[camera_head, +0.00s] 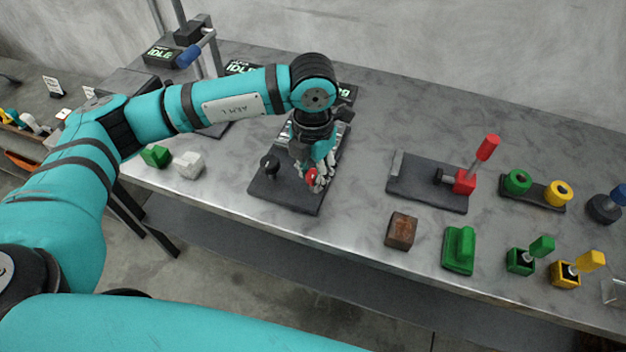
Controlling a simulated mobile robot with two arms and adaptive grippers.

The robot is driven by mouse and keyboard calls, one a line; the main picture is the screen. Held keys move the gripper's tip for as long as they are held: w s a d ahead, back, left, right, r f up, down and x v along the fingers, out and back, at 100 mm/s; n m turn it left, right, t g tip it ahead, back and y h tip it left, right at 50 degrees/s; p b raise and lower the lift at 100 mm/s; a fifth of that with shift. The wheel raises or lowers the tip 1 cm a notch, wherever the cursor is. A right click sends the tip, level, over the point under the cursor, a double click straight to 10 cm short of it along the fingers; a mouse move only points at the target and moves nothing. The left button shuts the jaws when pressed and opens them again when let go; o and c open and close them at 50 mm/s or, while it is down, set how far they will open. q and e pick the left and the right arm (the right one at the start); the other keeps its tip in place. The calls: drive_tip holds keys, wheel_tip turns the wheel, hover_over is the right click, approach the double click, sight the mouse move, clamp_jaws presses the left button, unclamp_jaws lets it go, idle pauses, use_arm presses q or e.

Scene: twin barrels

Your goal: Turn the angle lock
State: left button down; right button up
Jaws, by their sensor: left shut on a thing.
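My left gripper (316,176) reaches down over a dark base plate (284,198) near the middle of the table. It is shut on a small red part (311,178) on that plate, mostly hidden by the fingers. A black knob (269,163) stands on the same plate, left of the gripper. I take this device to be the angle lock, but the gripper and wrist cover much of it, so its angle cannot be read. My right gripper is not in view.
Right of the device stands a dark plate (425,188) with a red lever (486,150). A brown block (401,231) and a green piece (459,250) lie near the front edge. Green (155,156) and white (188,164) blocks lie to the left. Bare tabletop lies between the two plates.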

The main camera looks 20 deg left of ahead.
sight(313, 174)
use_arm(q)
drive_tip(key=shift+m+b, duration=0.75)
drive_tip(key=shift+m, duration=0.35)
drive_tip(key=c, duration=1)
unclamp_jaws()
drive_tip(key=shift+r, duration=0.1)
wheel_tip(313, 174, up, 12)
drive_tip(key=shift+f, duration=0.1)
